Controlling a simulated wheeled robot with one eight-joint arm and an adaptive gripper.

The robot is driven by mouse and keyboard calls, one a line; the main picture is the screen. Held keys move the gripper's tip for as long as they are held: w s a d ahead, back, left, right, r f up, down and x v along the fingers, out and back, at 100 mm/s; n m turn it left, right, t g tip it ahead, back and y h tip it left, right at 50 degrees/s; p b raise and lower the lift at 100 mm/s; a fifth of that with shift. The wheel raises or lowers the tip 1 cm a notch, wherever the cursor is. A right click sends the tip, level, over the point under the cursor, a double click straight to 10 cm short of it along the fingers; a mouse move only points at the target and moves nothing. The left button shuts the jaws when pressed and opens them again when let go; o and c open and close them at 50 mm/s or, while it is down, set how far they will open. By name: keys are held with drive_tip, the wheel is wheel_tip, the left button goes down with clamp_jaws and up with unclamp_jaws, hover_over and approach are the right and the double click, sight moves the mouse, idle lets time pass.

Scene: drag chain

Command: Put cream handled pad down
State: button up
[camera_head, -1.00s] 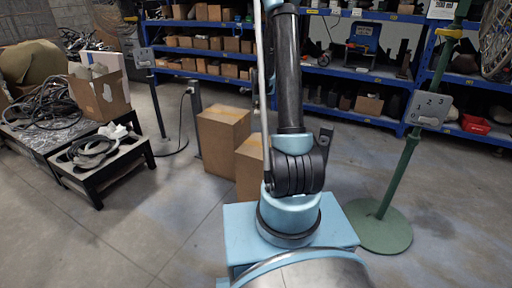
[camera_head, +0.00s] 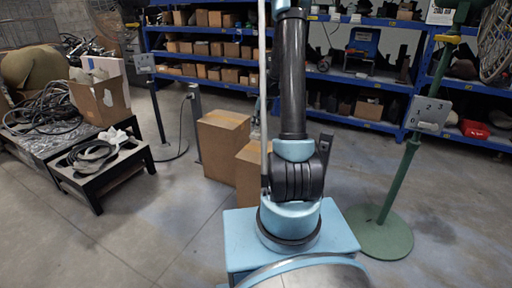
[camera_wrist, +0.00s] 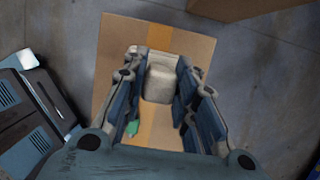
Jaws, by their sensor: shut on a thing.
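The cream handled pad (camera_wrist: 160,82) shows between the fingers of my gripper (camera_wrist: 157,74) in the wrist view. The gripper is shut on it. The pad is above the taped top of a cardboard box (camera_wrist: 114,62); I cannot tell whether it touches the box. The pad's handle is not clear, and the fingers cover its sides. A small green piece (camera_wrist: 132,128) shows near the left finger. In the head view my arm hides the gripper and the pad.
Two cardboard boxes (camera_head: 222,148) stand on the floor beyond my arm. A low black table (camera_head: 100,180) with cables is at left. A green post (camera_head: 393,190) on a round base is at right. Blue shelves (camera_head: 350,75) line the back. Floor between is clear.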

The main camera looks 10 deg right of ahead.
sight(258, 136)
drive_tip(key=shift+f, duration=4.25)
drive_tip(key=o, duration=1)
drive_tip(key=shift+f, duration=0.1)
